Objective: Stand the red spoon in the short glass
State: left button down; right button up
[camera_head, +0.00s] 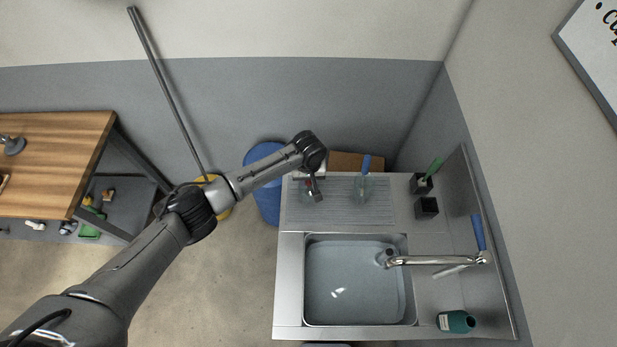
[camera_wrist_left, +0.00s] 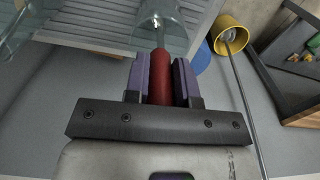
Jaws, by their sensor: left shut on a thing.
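My left gripper (camera_head: 316,195) is over the left part of the ribbed drainboard, at a clear glass (camera_head: 306,191) that looks like the short one. In the left wrist view the gripper (camera_wrist_left: 161,85) is shut on the red handle of the red spoon (camera_wrist_left: 160,77). The spoon's thin far end overlaps the clear glass (camera_wrist_left: 172,22); whether it is inside or touches the bottom I cannot tell. A second clear glass (camera_head: 360,192) stands to the right with a blue-handled utensil (camera_head: 366,164) in it. My right gripper is not in view.
The drainboard (camera_head: 336,212) adjoins a sink basin (camera_head: 345,280) with a tap (camera_head: 430,260). Black holders (camera_head: 427,208), a green-handled brush (camera_head: 435,168) and a teal bottle (camera_head: 456,321) are on the right. A blue bin (camera_head: 266,205) and a yellow bucket (camera_wrist_left: 230,37) stand on the floor.

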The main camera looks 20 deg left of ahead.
pick_arm(q)
jog(key=c, duration=0.9)
grip_release()
jog(key=shift+o, duration=0.2)
notch_tip(320, 180, up, 14)
dwell(0.3)
